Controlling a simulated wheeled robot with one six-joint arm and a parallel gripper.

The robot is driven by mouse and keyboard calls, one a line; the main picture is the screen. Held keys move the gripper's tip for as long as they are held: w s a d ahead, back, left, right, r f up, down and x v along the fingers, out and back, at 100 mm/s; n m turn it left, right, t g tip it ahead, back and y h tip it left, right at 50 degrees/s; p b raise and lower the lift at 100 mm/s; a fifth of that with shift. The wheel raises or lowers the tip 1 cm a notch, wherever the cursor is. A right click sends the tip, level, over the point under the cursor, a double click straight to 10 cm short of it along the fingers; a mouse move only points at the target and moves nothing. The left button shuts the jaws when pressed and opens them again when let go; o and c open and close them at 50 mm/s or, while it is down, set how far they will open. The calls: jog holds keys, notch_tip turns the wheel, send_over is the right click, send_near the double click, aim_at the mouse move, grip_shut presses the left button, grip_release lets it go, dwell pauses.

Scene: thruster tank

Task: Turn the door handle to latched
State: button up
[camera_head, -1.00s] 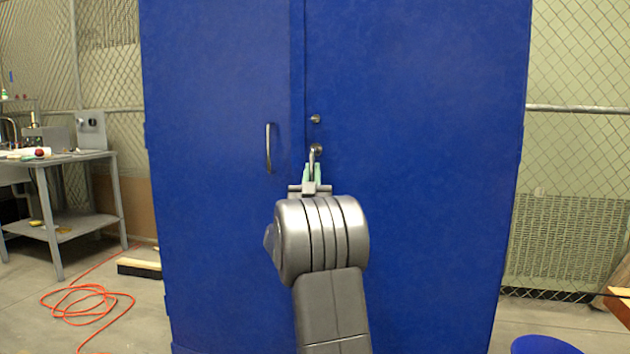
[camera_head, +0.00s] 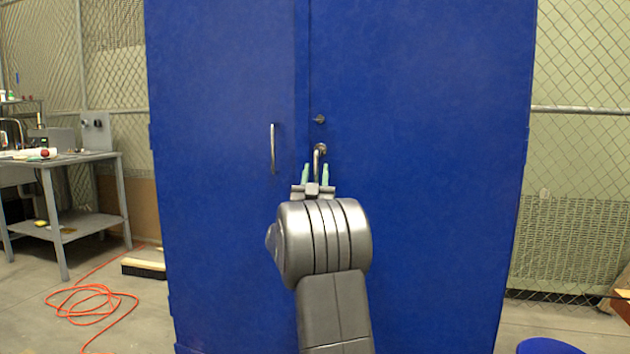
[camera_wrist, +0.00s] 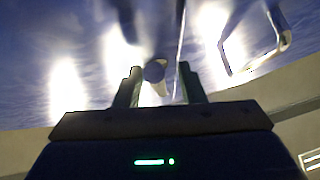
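The blue cabinet door (camera_head: 420,200) fills the middle of the head view. Its silver lever handle (camera_head: 317,163) hangs down from a round rosette (camera_head: 320,148) near the door seam. My gripper (camera_head: 315,167) is at the lower part of the lever, with its pale green fingers spread to either side. In the wrist view, my gripper (camera_wrist: 158,72) is open, and the lever's rounded end (camera_wrist: 154,72) shows between the fingers with gaps on both sides. My wrist hides the door below the lever.
A vertical pull handle (camera_head: 272,149) is on the left door panel. A small round lock (camera_head: 319,119) sits above the lever. A grey table (camera_head: 70,160) and an orange cable (camera_head: 90,300) are at left. A blue round object (camera_head: 548,346) is at the bottom right.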

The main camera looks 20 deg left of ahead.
jog(key=p+v, duration=0.1)
jog(key=v, duration=1.2)
jog(key=shift+s+f, duration=0.25)
jog(key=shift+s, duration=0.1)
jog(key=shift+r, duration=0.1)
jog(key=b+x, duration=0.1)
jog(key=x, duration=1.2)
jog(key=shift+w+r, duration=0.15)
jog(key=shift+w, duration=0.2)
jog(key=p+v, duration=0.1)
jog(key=v, duration=1.3)
jog(key=shift+n, duration=0.3)
jog(key=x, duration=1.4)
jog(key=shift+w+d+r, duration=0.1)
jog(key=shift+d+r, duration=0.05)
jog(key=shift+r, duration=0.1)
jog(key=n+y, duration=0.1)
jog(key=n+g+y, duration=0.1)
jog(key=shift+d+y+p, duration=0.25)
jog(key=shift+y+p, duration=0.05)
jog(key=shift+p, duration=0.05)
jog(key=shift+d+f+n+g+y, duration=0.15)
jog(key=shift+n+g+y, duration=0.15)
jog(key=shift+n+y, duration=0.45)
